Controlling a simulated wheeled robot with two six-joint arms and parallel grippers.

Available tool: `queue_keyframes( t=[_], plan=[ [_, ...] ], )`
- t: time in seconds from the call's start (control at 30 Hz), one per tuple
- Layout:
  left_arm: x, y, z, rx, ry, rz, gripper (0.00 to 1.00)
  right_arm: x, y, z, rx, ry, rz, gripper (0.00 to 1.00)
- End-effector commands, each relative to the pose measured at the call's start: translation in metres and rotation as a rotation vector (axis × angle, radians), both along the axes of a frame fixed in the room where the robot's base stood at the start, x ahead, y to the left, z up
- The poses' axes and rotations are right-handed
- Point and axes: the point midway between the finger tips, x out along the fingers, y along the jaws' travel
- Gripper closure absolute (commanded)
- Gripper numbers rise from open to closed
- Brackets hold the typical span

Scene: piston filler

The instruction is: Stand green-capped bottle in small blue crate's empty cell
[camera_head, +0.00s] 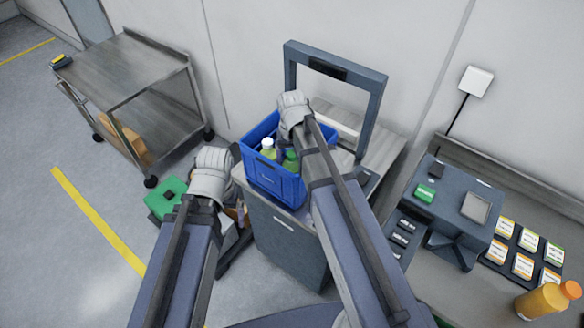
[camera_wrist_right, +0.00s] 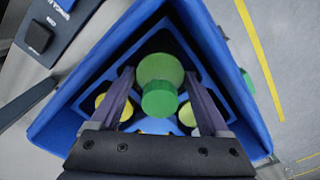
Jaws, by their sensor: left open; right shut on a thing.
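The small blue crate (camera_head: 275,184) stands on a grey cabinet; its walls (camera_wrist_right: 60,128) surround the wrist view. The green-capped bottle (camera_head: 291,160) is at the crate, under my right gripper (camera_head: 288,143). In the right wrist view the fingers (camera_wrist_right: 160,97) flank its green cap (camera_wrist_right: 159,102), and the gripper is shut on it. The bottle is within the crate's outline; whether its base touches the floor is hidden. A white-capped bottle (camera_head: 267,146) stands beside it. My left gripper (camera_head: 228,154) is open and empty, left of the crate.
A dark frame (camera_head: 377,115) rises behind the crate. A green box (camera_head: 163,198) is low at the left, and a steel cart (camera_head: 130,72) stands behind it. At right are a grey device (camera_head: 455,205), several labelled cards (camera_head: 523,265) and an orange bottle (camera_head: 545,301).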

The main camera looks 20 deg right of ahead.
Motion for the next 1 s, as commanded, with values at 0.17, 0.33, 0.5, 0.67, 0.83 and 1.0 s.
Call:
queue_keyframes(
  t=[0.17, 0.33, 0.5, 0.67, 0.83, 1.0],
  plan=[
    [-0.0001, 0.0000, -0.0061, 0.000, 0.000, 0.001, 0.00, 0.0000, 0.0000, -0.0061, 0.000, 0.000, 0.000, 1.00],
    [0.0000, 0.0000, -0.0060, 0.000, 0.000, 0.001, 0.00, 0.0000, 0.0000, -0.0061, 0.000, 0.000, 0.000, 1.00],
    [0.0000, 0.0000, -0.0088, 0.000, 0.000, 0.001, 0.00, 0.0000, 0.0000, -0.0088, 0.000, 0.000, 0.000, 0.16],
    [0.0000, 0.0000, -0.0087, 0.000, 0.000, 0.001, 0.00, 0.0000, 0.0000, -0.0087, 0.000, 0.000, 0.000, 0.08],
    [0.0000, 0.0000, -0.0084, 0.000, 0.000, 0.001, 0.00, 0.0000, 0.0000, -0.0083, 0.000, 0.000, 0.000, 0.08],
    [0.0000, 0.0000, -0.0029, 0.000, 0.000, 0.000, 0.00, 0.0000, 0.0000, -0.0029, 0.000, 0.000, 0.000, 0.08]
  ],
)
